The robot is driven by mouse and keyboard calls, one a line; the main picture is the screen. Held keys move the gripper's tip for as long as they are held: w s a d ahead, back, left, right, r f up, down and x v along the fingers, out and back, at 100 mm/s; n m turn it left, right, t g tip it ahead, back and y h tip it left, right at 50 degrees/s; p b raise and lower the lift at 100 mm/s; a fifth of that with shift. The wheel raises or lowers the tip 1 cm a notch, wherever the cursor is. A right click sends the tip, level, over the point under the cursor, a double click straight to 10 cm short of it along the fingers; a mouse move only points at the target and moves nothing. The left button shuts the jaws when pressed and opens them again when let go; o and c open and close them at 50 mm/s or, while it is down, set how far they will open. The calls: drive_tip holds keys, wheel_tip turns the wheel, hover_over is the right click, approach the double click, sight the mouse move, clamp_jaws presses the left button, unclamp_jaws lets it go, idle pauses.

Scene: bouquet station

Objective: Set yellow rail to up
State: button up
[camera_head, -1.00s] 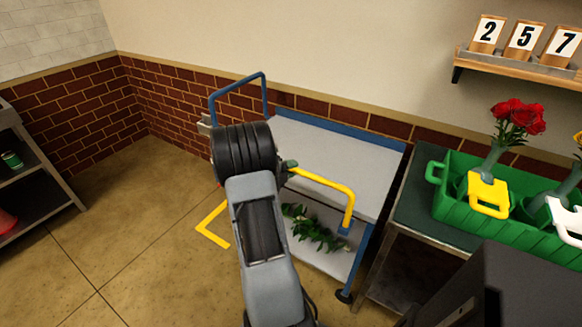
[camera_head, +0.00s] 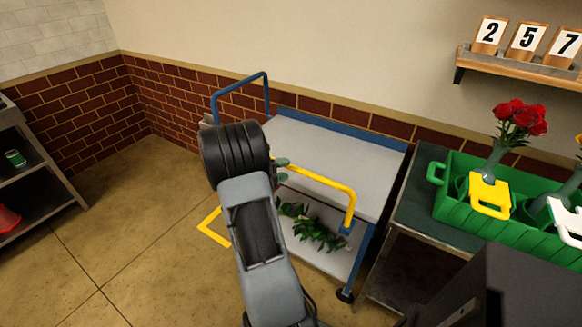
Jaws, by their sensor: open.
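The yellow rail (camera_head: 322,181) is on the front side of a blue and grey cart (camera_head: 335,160). Its long bar shows against the grey top, and its right end bends down to a blue mount near the front right leg. Its left part is hidden behind my arm. My gripper (camera_head: 282,169) is mostly hidden behind my dark wrist. Two greenish fingertips show apart at the wrist's right side, close to the visible left end of the bar. I cannot tell whether they touch the rail.
Green foliage (camera_head: 312,228) lies on the cart's lower shelf. A blue handle (camera_head: 240,84) rises at the cart's left end. To the right, a green crate (camera_head: 452,215) holds vases with red roses (camera_head: 520,117). A shelf (camera_head: 28,160) stands at left.

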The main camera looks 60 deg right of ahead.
drive_tip(key=v, duration=0.9)
drive_tip(key=shift+a+p, duration=0.25)
drive_tip(key=shift+p, duration=0.05)
drive_tip(key=shift+w+r, duration=0.15)
drive_tip(key=s+a+f+m+y+p, duration=0.15)
drive_tip(key=a+m+y, duration=0.3)
drive_tip(key=m, duration=0.55)
drive_tip(key=s+a+f+m+y, duration=0.25)
drive_tip(key=a+m, duration=0.25)
drive_tip(key=m, duration=0.5)
drive_tip(key=a+r+m+t+y+p, duration=0.3)
drive_tip(key=a+r+m+t+y, duration=0.1)
drive_tip(key=a+r, duration=0.5)
drive_tip(key=s+a+r+m+t+y+p, duration=0.1)
drive_tip(key=a+r+m+t+y+p, duration=0.2)
drive_tip(key=a+r+m, duration=0.5)
drive_tip(key=a+r+t+y, duration=0.1)
drive_tip(key=a+t, duration=0.1)
drive_tip(key=a, duration=0.3)
drive_tip(key=shift+s+t+p, duration=0.2)
drive_tip(key=shift+t+p, duration=0.15)
drive_tip(key=shift+t, duration=0.05)
drive_tip(key=shift+c, duration=0.3)
